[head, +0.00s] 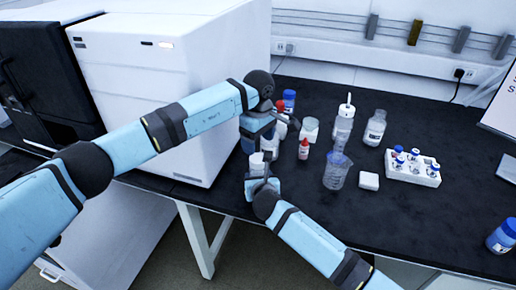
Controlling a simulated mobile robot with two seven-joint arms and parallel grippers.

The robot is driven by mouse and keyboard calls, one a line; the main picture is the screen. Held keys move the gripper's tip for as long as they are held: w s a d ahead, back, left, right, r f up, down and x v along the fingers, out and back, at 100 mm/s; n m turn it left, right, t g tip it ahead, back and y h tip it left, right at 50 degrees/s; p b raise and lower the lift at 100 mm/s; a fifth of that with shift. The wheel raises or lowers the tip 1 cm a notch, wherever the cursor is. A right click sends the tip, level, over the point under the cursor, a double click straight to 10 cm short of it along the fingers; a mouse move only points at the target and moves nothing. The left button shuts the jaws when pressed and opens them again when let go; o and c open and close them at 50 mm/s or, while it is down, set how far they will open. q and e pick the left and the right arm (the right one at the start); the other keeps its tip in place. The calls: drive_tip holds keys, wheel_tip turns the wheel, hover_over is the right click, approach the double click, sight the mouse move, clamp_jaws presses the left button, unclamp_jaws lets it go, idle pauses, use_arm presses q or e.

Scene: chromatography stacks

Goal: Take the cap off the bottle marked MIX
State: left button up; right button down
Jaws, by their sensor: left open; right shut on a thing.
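My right gripper (262,165) is near the front edge of the bench, shut on a small pale container (255,167), mostly hidden by the fingers. A bottle with a blue cap (289,97) stands behind the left gripper. A small white bottle with a red cap (304,149) stands to the right of both grippers. The MIX marking cannot be read on any bottle, so I cannot tell which one it is.
A jar (310,128), wash bottle (344,120), clear bottle (375,130), beaker (336,172) and white block (368,181) stand to the right. A white vial rack (413,173) is beyond them. A large white instrument (180,70) blocks the left.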

sight(258, 158)
use_arm(q)
drive_tip(key=shift+r, duration=0.45)
drive_tip(key=shift+f, duration=3.85)
drive_tip(key=shift+c, duration=0.2)
drive_tip(key=c, duration=0.7)
drive_tip(key=o, duration=0.8)
drive_tip(key=shift+o, duration=0.2)
